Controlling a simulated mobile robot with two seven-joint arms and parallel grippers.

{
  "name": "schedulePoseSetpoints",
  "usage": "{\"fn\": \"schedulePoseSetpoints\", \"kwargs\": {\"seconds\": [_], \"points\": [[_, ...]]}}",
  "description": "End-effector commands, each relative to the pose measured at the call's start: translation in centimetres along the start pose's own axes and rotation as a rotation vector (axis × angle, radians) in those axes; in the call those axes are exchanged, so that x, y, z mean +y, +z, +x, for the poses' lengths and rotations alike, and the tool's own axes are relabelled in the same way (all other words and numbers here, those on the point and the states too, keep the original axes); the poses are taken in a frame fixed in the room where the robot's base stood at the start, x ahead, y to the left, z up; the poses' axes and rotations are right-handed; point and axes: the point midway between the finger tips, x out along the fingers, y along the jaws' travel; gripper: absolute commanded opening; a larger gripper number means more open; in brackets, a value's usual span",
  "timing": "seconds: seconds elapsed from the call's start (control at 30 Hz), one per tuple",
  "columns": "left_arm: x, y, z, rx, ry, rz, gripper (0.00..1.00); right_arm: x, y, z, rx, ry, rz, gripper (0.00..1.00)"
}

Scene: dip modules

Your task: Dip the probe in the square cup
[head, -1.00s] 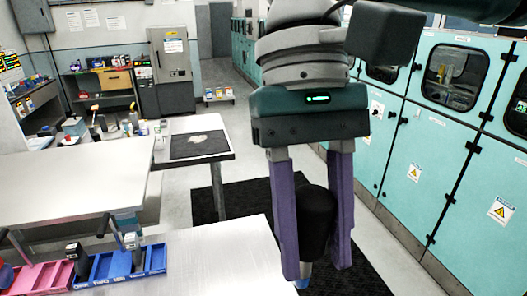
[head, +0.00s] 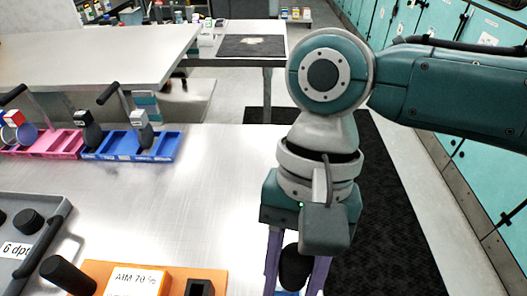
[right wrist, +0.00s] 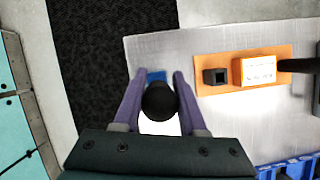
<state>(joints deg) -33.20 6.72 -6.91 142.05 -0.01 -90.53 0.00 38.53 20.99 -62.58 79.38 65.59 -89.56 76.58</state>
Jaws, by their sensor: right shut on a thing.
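My right gripper (head: 293,277) is shut on the probe, which has a black rounded handle (head: 295,266) and a blue lower part (right wrist: 155,76). In the right wrist view the handle (right wrist: 160,101) sits between the two purple fingers of the gripper (right wrist: 158,95). The square cup (head: 199,287) is a small black open-topped block at the bottom of the head view, left of the gripper. In the right wrist view the square cup (right wrist: 215,76) stands on an orange base, right of the probe and apart from it. My left gripper is not in view.
The orange base (right wrist: 245,57) also carries a labelled box (right wrist: 258,70) with a black handle. A grey tray (head: 62,208) lies at the left. Blue (head: 165,152) and pink (head: 60,150) bins stand at the table's far edge. The middle of the metal table (head: 200,210) is bare.

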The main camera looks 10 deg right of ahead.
Motion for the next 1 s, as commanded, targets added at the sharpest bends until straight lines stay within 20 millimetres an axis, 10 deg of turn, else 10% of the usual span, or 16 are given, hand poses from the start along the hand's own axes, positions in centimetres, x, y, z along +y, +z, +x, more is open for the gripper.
{"fn": "schedulePoseSetpoints", "kwargs": {"seconds": [1.0], "points": [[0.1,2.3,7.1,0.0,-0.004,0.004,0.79,0.0,-3.0,7.0,-0.001,0.001,0.0,0.0]]}}
